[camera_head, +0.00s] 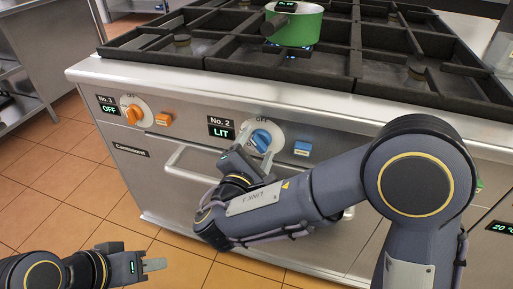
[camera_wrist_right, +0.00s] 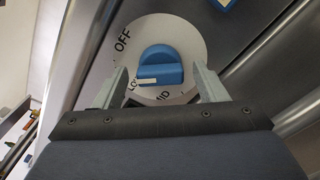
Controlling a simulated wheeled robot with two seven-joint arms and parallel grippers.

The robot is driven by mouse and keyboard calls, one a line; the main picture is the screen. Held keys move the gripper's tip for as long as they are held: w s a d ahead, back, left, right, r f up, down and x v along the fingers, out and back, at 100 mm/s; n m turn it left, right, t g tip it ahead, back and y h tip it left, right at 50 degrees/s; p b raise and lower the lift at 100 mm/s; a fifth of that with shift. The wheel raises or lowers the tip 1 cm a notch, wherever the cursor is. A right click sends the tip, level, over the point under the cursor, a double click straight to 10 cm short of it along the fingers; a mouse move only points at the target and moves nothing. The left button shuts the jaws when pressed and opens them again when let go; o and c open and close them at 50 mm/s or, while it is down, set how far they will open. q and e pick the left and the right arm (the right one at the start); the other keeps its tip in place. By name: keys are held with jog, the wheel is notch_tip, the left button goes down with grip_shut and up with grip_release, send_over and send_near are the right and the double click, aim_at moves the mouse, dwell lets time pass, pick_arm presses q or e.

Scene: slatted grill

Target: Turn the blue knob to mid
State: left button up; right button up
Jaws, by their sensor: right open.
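The blue knob (camera_head: 261,139) is on the stove's front panel, on a white round dial, beside the No. 2 display (camera_head: 221,128) that reads LIT. In the right wrist view the blue knob (camera_wrist_right: 160,68) shows a white mark on its lower left, by the LO label; OFF is at upper left and MID below. My right gripper (camera_wrist_right: 157,76) is open, with one finger on each side of the knob; I cannot tell whether they touch it. In the head view my right arm partly hides the dial. My left gripper (camera_head: 155,265) is low at the left, away from the stove, apparently empty.
An orange knob (camera_head: 134,114) with a display reading OFF is to the left. An orange button (camera_head: 164,119) and a blue button (camera_head: 302,148) sit beside the knobs. An oven handle (camera_head: 190,166) runs below. A green pot (camera_head: 294,28) stands on the grates.

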jog(key=shift+w, duration=0.1)
jog(key=c, duration=1)
